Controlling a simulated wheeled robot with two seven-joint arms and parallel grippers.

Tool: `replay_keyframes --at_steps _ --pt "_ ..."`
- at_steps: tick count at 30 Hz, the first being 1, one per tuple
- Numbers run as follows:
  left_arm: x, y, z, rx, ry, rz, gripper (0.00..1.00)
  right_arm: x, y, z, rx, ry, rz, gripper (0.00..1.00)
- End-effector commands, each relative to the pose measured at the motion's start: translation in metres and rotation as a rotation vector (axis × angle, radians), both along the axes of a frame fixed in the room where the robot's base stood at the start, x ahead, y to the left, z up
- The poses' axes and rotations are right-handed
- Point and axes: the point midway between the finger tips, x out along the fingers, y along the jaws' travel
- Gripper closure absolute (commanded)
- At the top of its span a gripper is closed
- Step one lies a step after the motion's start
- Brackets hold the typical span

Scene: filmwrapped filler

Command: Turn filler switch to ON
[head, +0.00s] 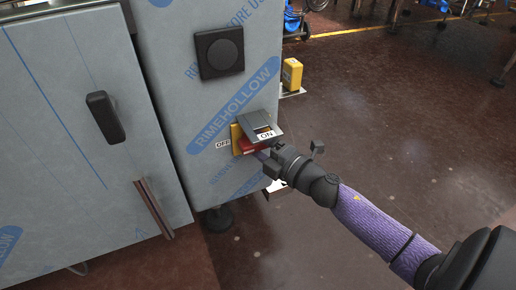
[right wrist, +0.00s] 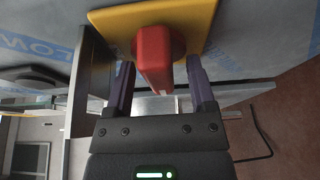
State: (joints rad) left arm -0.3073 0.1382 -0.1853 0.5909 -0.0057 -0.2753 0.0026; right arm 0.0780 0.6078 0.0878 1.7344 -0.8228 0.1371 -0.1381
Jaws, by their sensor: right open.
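The filler switch is a red handle (right wrist: 154,62) on a yellow plate (right wrist: 197,22), mounted on the film-wrapped filler cabinet (head: 210,110). In the head view the red handle (head: 250,146) shows between an OFF label (head: 222,144) and an ON label (head: 266,135), under a grey cover (head: 259,122). My right gripper (right wrist: 160,85) is open, with one finger on each side of the red handle. I cannot tell whether the fingers touch it. In the head view my right gripper (head: 262,160) is at the switch, partly hidden. My left gripper is not in view.
A dark square fitting (head: 219,52) sits above the switch. A black handle (head: 105,116) and a metal bar handle (head: 154,208) stick out from the left door. A yellow box (head: 292,74) stands behind the cabinet.

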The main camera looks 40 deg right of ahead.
Motion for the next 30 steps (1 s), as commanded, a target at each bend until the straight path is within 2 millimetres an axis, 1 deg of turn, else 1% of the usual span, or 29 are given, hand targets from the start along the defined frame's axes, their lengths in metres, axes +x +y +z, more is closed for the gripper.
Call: replay_keyframes --at_steps 7,8,9,11,12,14,15,17,18,26,30 --pt "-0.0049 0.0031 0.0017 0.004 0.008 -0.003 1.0 0.0016 0.0003 0.0002 0.001 0.001 -0.001 0.29" --pt "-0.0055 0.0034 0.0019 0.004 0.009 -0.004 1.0 0.0016 0.0003 0.0002 0.001 0.001 -0.001 0.34" --pt "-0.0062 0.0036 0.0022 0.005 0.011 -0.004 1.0 0.0015 0.0002 0.0002 0.001 0.001 -0.001 0.42" --pt "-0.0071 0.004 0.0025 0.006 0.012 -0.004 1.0 0.0015 0.0002 0.0002 0.001 0.001 -0.001 0.55" --pt "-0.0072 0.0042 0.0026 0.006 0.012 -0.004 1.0 0.0015 0.0002 0.0002 0.002 0.001 -0.001 0.63" --pt "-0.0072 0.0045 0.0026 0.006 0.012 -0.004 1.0 0.0014 0.0002 0.0001 0.002 0.001 -0.001 0.76" --pt "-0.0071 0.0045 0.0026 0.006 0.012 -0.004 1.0 0.0014 0.0003 0.0001 0.002 0.001 -0.001 0.84" --pt "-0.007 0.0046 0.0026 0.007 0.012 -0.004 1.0 0.0014 0.0002 0.0001 0.002 0.001 -0.001 0.97" --pt "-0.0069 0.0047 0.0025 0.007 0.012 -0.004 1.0 0.0014 0.0003 0.0 0.002 0.001 -0.001 1.0" --pt "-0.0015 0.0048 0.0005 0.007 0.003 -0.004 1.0 0.0013 0.0003 -0.0003 0.011 -0.001 -0.001 1.0" --pt "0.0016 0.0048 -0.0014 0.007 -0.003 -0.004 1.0 0.0014 0.0003 -0.0009 0.053 -0.011 -0.002 1.0"
